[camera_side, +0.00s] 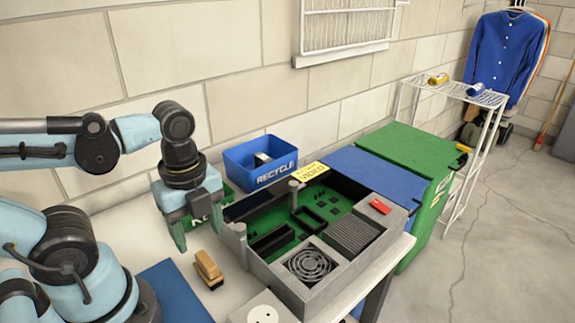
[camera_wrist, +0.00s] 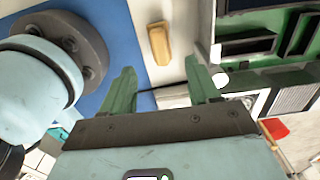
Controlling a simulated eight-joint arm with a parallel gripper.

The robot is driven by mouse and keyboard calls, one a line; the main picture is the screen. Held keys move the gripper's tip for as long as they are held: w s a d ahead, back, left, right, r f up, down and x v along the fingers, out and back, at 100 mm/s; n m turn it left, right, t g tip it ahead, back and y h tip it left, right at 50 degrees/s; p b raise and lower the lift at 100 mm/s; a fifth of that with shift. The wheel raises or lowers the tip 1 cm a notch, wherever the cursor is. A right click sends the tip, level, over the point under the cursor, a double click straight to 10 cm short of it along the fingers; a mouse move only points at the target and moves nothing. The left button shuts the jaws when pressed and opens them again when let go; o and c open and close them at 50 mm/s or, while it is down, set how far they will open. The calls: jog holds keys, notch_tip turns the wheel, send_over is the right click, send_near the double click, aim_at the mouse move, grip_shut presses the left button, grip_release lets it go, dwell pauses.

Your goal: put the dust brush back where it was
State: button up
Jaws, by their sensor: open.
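The dust brush (camera_side: 208,268) has a tan wooden back with a dark lower edge. It lies on the white table just left of the grey case. In the wrist view the brush (camera_wrist: 159,43) lies beyond the fingertips, roughly between them. My gripper (camera_side: 195,232) is open and empty. It hangs above the table, behind the brush in the side view and apart from it. Its two green fingers also show in the wrist view (camera_wrist: 160,75).
A grey case (camera_side: 265,275) with a green circuit board stands right of the brush. A blue mat (camera_side: 178,290) lies left of the brush. White table shows around the brush.

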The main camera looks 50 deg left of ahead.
jog(key=w+a+r+n+t, duration=0.1)
jog(key=w+r+n+t, duration=0.2)
jog(key=n, duration=1.5)
jog(key=w+t, duration=0.4)
jog(key=w, duration=0.4)
jog(key=shift+r, duration=0.3)
